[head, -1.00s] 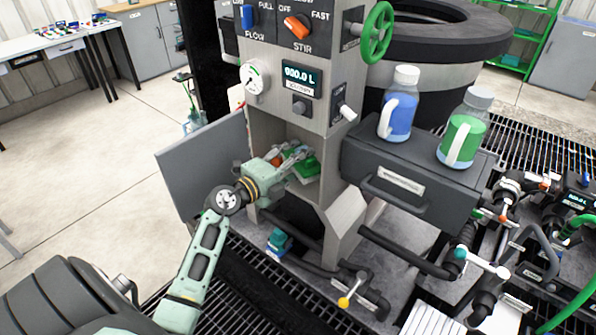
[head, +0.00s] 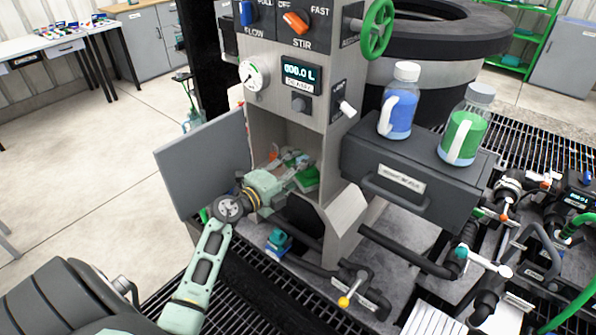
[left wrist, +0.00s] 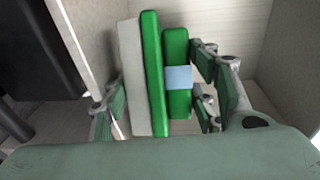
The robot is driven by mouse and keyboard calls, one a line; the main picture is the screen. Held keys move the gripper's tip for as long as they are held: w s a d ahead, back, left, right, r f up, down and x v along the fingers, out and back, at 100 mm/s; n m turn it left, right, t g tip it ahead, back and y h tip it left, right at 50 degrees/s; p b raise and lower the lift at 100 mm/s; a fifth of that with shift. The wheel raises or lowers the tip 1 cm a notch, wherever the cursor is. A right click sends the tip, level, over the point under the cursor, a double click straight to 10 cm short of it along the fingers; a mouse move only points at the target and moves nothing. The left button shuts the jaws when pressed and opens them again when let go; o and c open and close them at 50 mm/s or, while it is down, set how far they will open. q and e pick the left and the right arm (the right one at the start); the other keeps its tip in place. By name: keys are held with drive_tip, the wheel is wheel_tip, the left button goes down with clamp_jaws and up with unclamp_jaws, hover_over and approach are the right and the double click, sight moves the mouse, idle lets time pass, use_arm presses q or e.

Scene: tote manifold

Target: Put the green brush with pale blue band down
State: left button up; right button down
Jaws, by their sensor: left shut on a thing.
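The green brush with pale blue band (head: 308,177) is at the open compartment of the grey column. In the left wrist view the brush (left wrist: 177,78) shows a green handle with the pale blue band, a long green back and a whitish slab beside it. My left gripper (head: 292,164) reaches into the compartment and is shut on the brush. In the wrist view the fingers stand on either side of it. I cannot tell whether the brush touches the compartment floor. My right gripper is not in view.
The compartment's grey door (head: 203,163) stands open at the left, close to my arm. A grey drawer box (head: 415,170) with a blue bottle (head: 397,115) and a green bottle (head: 462,138) on top juts out at the right. A small teal-and-blue object (head: 278,242) lies below.

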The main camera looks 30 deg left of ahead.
use_arm(q)
drive_tip(key=o, duration=1.2)
drive_tip(key=shift+f, duration=0.25)
drive_tip(key=shift+s+r+p, duration=0.1)
drive_tip(key=shift+r+p, duration=0.2)
drive_tip(key=shift+r, duration=0.4)
drive_tip(key=shift+s+a+r+b, duration=0.2)
drive_tip(key=shift+s+a+b, duration=0.15)
drive_tip(key=shift+s, duration=1.6)
drive_tip(key=shift+s+a+r+b, duration=0.2)
drive_tip(key=shift+s+a+r, duration=0.1)
drive_tip(key=shift+s, duration=1.6)
drive_tip(key=shift+s+a+r+b, duration=0.15)
drive_tip(key=shift+s+a+b, duration=0.2)
drive_tip(key=shift+s, duration=1.6)
drive_tip(key=shift+f, duration=0.1)
